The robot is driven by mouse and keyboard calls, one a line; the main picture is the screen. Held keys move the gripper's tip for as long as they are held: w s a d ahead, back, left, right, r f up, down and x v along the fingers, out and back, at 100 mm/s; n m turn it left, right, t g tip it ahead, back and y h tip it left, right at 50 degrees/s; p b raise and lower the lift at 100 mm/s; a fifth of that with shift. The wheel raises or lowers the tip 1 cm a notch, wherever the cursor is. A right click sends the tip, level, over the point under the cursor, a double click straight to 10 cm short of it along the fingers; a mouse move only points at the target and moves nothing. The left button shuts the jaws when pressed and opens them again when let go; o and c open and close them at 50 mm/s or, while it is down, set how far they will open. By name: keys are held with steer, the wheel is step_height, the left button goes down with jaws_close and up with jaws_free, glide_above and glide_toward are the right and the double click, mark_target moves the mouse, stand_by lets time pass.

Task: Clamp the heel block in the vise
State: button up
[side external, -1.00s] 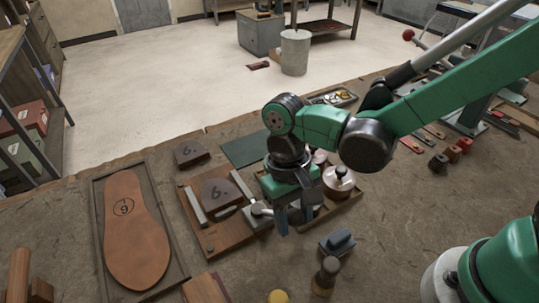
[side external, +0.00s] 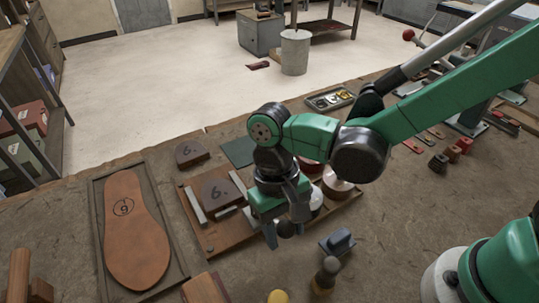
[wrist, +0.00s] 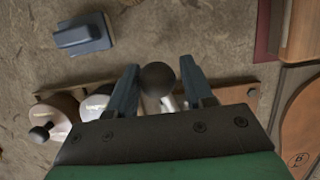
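The heel block (side external: 217,191), a dark block marked 6, sits on the wooden vise base (side external: 222,240) in the side view. A pale jaw bar (side external: 195,205) stands at its left and another lies close to its right. My gripper (side external: 285,226) is over the right front end of the vise, pointing down. In the wrist view my gripper (wrist: 160,66) has its two fingers apart, one on each side of a dark ball knob (wrist: 158,79) on a pale metal handle. I cannot tell whether a finger touches it. My gripper hides the handle's inner end.
A second block (side external: 191,153) marked 6 lies behind the vise. A sole (side external: 137,230) lies in a tray at left. Round metal pots (side external: 337,186) stand right of my gripper. A blue-grey block (side external: 338,242) and a dark-topped peg (side external: 327,273) stand in front.

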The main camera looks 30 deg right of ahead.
steer(key=shift+a, duration=1.25)
steer(key=shift+w+a, duration=0.25)
steer(key=shift+a, duration=0.5)
steer(key=o, duration=0.4)
steer(key=shift+c, duration=0.2)
steer(key=shift+d, duration=0.1)
